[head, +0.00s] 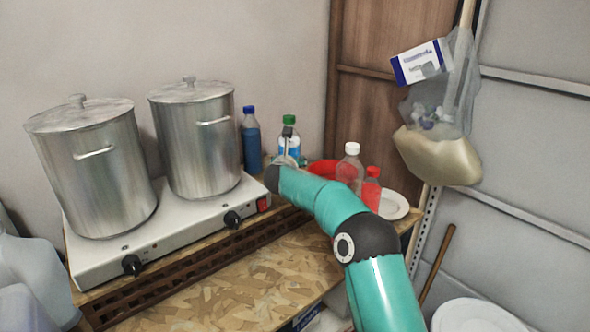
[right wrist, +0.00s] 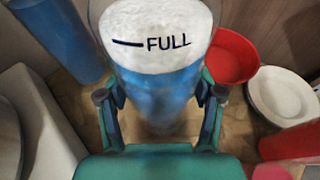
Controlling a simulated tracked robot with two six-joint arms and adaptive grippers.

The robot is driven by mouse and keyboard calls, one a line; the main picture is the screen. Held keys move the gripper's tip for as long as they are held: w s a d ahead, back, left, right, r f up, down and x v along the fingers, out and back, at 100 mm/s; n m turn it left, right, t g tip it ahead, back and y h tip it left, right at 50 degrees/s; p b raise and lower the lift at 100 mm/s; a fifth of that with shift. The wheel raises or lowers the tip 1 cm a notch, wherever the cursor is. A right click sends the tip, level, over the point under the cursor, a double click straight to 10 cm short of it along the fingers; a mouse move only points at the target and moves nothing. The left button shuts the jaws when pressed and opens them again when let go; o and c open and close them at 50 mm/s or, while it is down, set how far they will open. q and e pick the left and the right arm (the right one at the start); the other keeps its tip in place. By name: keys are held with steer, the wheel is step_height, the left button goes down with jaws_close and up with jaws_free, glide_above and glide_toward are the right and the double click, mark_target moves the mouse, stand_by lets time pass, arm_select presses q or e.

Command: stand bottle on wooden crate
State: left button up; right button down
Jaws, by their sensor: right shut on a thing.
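A bottle (head: 294,146) with a green cap, a white label and blue contents stands upright at the back of the wooden board. It also shows in the right wrist view (right wrist: 158,72), its label reading "FULL". My right gripper (head: 286,157) is shut on it, with a finger on either side of the body in the right wrist view (right wrist: 160,100). The bottle's base is hidden, so I cannot tell whether it touches the board. No wooden crate can be made out with certainty. My left gripper is out of view.
Two steel pots (head: 88,170) (head: 196,140) stand on a white hot plate (head: 180,235). A blue bottle (head: 251,140) is left of the held one. The board's front (head: 245,285) is clear.

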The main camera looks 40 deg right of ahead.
steer(key=shift+s, duration=0.1)
steer(key=shift+f, duration=0.25)
steer(key=shift+c, duration=0.9)
jaws_free()
steer(key=shift+r, duration=0.1)
steer(key=shift+a, duration=0.15)
steer(key=shift+s+a+b, duration=0.2)
steer(key=shift+b, duration=0.15)
steer(key=b+v, duration=0.4)
steer(key=v, duration=0.7)
steer(key=shift+s+r+b, duration=0.2)
steer(key=shift+b, duration=0.1)
